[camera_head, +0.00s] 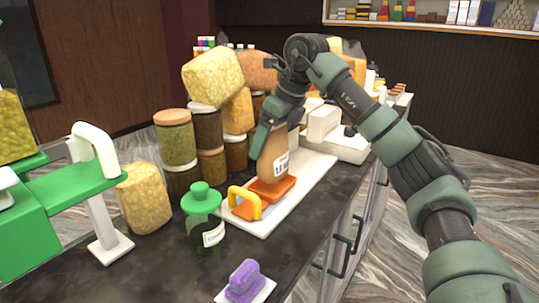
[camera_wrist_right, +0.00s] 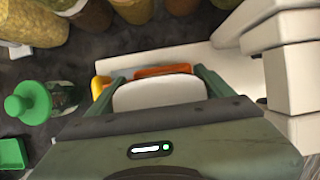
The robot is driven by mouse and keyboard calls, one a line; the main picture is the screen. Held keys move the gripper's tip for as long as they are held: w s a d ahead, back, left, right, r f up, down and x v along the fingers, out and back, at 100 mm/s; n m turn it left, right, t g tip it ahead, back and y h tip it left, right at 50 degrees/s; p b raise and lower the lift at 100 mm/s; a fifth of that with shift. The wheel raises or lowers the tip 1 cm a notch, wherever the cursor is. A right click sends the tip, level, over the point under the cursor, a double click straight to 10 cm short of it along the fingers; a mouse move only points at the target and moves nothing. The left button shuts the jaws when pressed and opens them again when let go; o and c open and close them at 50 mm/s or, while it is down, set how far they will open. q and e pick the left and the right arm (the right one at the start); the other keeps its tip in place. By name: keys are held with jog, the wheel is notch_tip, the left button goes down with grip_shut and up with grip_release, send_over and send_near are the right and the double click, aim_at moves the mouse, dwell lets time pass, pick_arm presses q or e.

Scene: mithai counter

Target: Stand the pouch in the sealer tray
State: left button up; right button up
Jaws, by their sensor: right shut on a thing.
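The pouch (camera_head: 273,162) is brown with a white label and stands roughly upright. My right gripper (camera_head: 272,138) is shut on its upper part. The pouch's lower end is at the orange sealer tray (camera_head: 290,184) on a white base; I cannot tell if it rests on the tray floor. In the right wrist view the pouch's pale top (camera_wrist_right: 160,92) lies between my right fingers (camera_wrist_right: 158,86), with the orange tray edge (camera_wrist_right: 163,70) beyond it. My left gripper is not in view.
A yellow-orange handle (camera_head: 245,203) stands in front of the tray. A green-lidded jar (camera_head: 203,215) and a purple-handled block (camera_head: 244,281) are nearer. Stacked jars (camera_head: 176,143) stand left of the tray, and white blocks (camera_head: 323,123) behind right.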

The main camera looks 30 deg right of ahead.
notch_tip(320, 180, down, 4)
jog(key=shift+p, duration=0.4)
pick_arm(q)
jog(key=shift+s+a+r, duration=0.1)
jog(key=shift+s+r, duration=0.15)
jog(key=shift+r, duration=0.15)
pick_arm(e)
jog(key=shift+f, duration=0.1)
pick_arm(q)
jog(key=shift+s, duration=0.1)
pick_arm(e)
jog(key=o, duration=1.8)
jog(key=shift+o, duration=0.2)
jog(key=shift+s+r, duration=0.1)
jog(key=shift+r, duration=0.3)
pick_arm(q)
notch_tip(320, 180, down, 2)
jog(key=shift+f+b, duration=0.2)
jog(key=shift+b, duration=1)
pick_arm(e)
jog(key=v, duration=1.1)
jog(key=shift+s+r, duration=0.1)
jog(key=shift+r, duration=0.05)
